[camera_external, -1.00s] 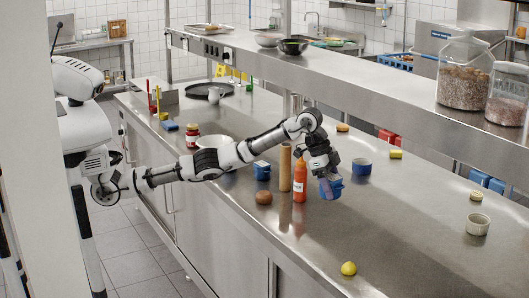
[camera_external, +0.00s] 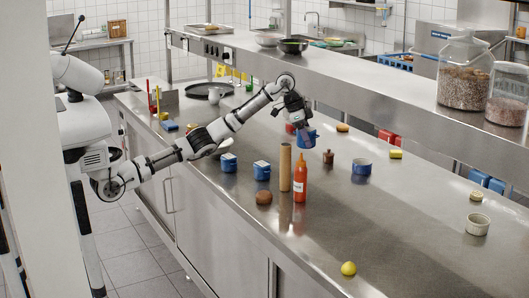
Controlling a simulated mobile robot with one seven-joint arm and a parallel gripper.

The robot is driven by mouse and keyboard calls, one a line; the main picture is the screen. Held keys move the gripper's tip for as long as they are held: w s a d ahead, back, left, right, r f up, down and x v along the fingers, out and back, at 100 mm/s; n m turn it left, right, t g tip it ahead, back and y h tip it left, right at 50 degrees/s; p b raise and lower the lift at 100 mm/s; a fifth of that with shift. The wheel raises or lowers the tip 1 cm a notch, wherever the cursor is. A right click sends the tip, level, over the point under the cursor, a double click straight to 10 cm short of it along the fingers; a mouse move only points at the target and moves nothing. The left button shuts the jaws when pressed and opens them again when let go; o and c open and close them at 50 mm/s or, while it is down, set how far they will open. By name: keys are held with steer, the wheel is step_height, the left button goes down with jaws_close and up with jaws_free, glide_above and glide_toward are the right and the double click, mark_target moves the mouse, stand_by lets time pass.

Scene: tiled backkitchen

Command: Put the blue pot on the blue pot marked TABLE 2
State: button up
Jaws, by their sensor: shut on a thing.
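My gripper (camera_external: 303,127) is shut on a blue pot (camera_external: 307,138) and holds it in the air above the far part of the steel counter. Two other blue pots with pale patches on them stand on the near side of the counter, a left one (camera_external: 228,163) and a right one (camera_external: 262,171). Another blue pot (camera_external: 361,167) stands to the right, apart from them. Any writing on the pots is too small to read, so I cannot tell which is marked TABLE 2. The held pot is apart from all of these.
A brown cylinder (camera_external: 285,168) and an orange bottle (camera_external: 300,180) stand upright right of the two pots. A brown round thing (camera_external: 264,197) lies in front. A small brown pot (camera_external: 328,157) stands below right of my gripper. The raised shelf (camera_external: 370,85) runs behind.

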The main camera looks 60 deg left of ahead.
steer(key=s+a+r+n, duration=0.1)
steer(key=a+r+n, duration=0.1)
steer(key=a, duration=2.2)
steer(key=r+n+t+y+p, duration=0.1)
steer(key=r+n+y, duration=0.1)
glide_above(234, 155)
steer(key=s, duration=0.1)
steer(key=f, duration=0.5)
steer(key=f+p, duration=0.1)
steer(key=f, duration=0.4)
steer(key=f+p, duration=0.1)
steer(key=f, duration=0.4)
steer(key=shift+s+f, duration=0.1)
steer(key=shift+s, duration=0.3)
steer(key=shift+f+p, duration=0.45)
steer(key=shift+f, duration=2.15)
steer(key=shift+f, duration=0.2)
steer(key=o, duration=1.1)
steer(key=shift+o, duration=0.4)
steer(key=shift+r, duration=0.15)
